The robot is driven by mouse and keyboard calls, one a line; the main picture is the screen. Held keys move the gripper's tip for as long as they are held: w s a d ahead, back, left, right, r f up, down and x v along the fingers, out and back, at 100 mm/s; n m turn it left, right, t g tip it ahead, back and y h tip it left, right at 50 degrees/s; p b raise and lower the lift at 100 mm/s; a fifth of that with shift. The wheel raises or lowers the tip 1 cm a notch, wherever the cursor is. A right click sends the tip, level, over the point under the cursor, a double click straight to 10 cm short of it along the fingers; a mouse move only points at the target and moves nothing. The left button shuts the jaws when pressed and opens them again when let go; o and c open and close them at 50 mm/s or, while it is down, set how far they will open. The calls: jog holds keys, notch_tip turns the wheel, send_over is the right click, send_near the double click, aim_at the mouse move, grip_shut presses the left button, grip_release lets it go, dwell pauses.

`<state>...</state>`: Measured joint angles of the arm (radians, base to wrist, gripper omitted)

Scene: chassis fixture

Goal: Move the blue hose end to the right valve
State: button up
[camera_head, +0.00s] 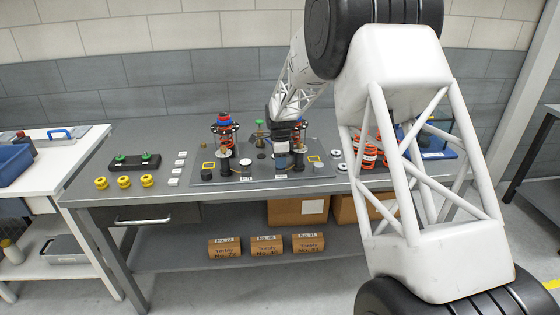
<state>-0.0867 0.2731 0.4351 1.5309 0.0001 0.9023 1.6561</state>
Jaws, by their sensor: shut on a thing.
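The chassis fixture is a grey plate (262,178) on the workbench, with a left spring tower (224,138) and a right spring tower (299,136). A green-topped part (259,123) stands between them. My gripper (281,160) points down at the plate, just left of the right tower. It is shut on a small greyish-blue piece that looks like the blue hose end (281,148). The fingers and arm hide most of it. I cannot make out the hose's run or whether the piece touches a valve.
Orange coils (368,150) and a blue tray (432,150) are at right, partly behind my arm. Boxes (267,246) stand on the lower shelf.

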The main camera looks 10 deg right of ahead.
jog(key=shift+f, duration=0.15)
jog(key=o, duration=1.1)
jog(key=shift+r, duration=3.5)
